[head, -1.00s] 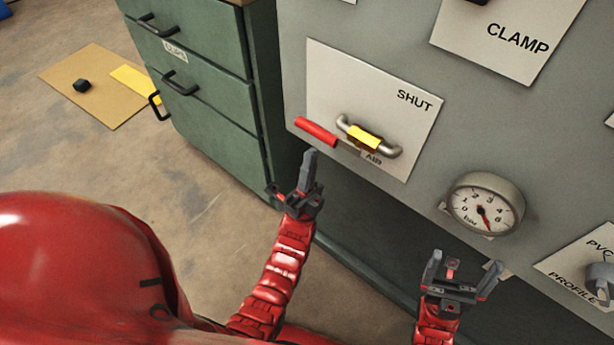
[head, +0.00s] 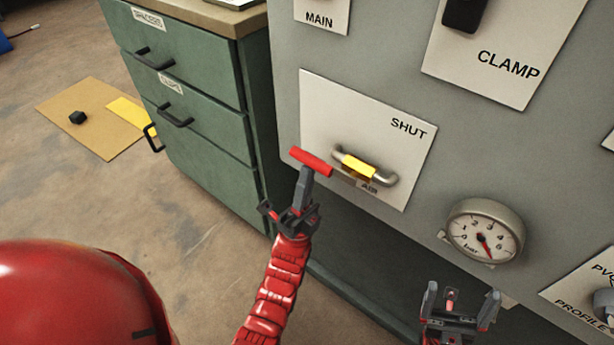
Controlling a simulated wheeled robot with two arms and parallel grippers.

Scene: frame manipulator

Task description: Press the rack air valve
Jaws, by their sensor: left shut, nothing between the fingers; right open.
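The air valve is on a white plate (head: 325,110) labelled SHUT and AIR on the grey panel. Its red lever (head: 311,162) points left, and a metal pipe with a yellow middle (head: 358,167) lies to its right. My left gripper (head: 305,178) is shut and empty, with its fingertips just below the red lever in the picture. I cannot tell whether they touch it. My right gripper (head: 460,299) is open and empty, low in the view below the gauge.
A round pressure gauge (head: 484,233) sits right of the valve plate. A CLAMP plate (head: 490,45) is above, and a PVC PROFILE plate (head: 590,285) is at the lower right. A green drawer cabinet (head: 205,125) stands to the left.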

